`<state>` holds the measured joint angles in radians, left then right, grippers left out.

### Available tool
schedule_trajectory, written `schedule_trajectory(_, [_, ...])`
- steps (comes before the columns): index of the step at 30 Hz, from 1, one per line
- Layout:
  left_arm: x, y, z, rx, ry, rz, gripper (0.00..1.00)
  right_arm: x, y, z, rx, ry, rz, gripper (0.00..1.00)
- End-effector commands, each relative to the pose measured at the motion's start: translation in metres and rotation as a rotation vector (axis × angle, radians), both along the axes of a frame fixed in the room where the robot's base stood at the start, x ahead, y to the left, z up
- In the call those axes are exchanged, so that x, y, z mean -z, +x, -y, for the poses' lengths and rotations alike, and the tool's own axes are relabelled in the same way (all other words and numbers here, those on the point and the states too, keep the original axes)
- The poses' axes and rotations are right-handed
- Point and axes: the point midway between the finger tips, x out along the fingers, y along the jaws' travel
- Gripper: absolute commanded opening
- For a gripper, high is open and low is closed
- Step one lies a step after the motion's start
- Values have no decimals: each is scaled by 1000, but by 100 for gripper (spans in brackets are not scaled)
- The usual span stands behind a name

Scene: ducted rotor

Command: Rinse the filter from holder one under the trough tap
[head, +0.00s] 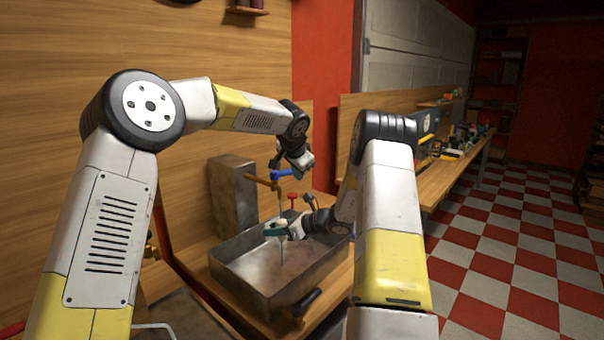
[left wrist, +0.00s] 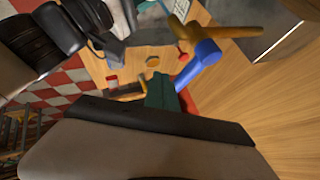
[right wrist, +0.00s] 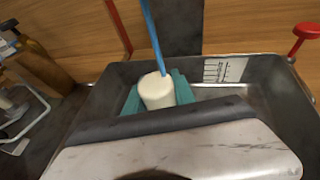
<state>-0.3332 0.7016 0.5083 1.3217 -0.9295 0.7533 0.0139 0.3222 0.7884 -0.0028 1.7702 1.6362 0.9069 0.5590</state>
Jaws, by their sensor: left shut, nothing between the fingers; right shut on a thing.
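The metal trough (head: 232,284) stands on the wooden bench. A brass tap (head: 262,182) with a blue handle (head: 281,173) is above it, and a thin blue stream (right wrist: 152,35) runs down. My right gripper (head: 277,229) is shut on a white, cup-like filter (right wrist: 157,91) between its teal fingers, over the trough. The stream meets the filter's top in the right wrist view. My left gripper (head: 304,163) is shut and empty beside the blue handle; the handle (left wrist: 203,57) is close to its teal fingertips in the left wrist view. I cannot tell whether they touch.
A red knob (head: 293,197) stands behind the trough. A grey block (head: 232,195) stands at its back left. An amber bottle (right wrist: 42,66) is left of the trough in the right wrist view. A long workbench (head: 445,178) with tools runs behind at the right.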

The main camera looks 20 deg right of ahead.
Motion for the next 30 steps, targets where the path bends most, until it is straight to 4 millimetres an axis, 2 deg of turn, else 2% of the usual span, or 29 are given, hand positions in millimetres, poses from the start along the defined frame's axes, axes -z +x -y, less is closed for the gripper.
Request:
schedule_trajectory(6, [-2, 12, -3, 1, -1, -2, 0, 0, 0, 0, 0, 0, 0, 0])
schedule_trajectory(17, [-3, 12, -3, -4, 0, -1, 0, 0, 0, 0, 0, 0, 0, 0])
schedule_trajectory(30, [-2, 32, 1, -285, 2, 0, 0, 0, 0, 0, 0, 0, 0, 0])
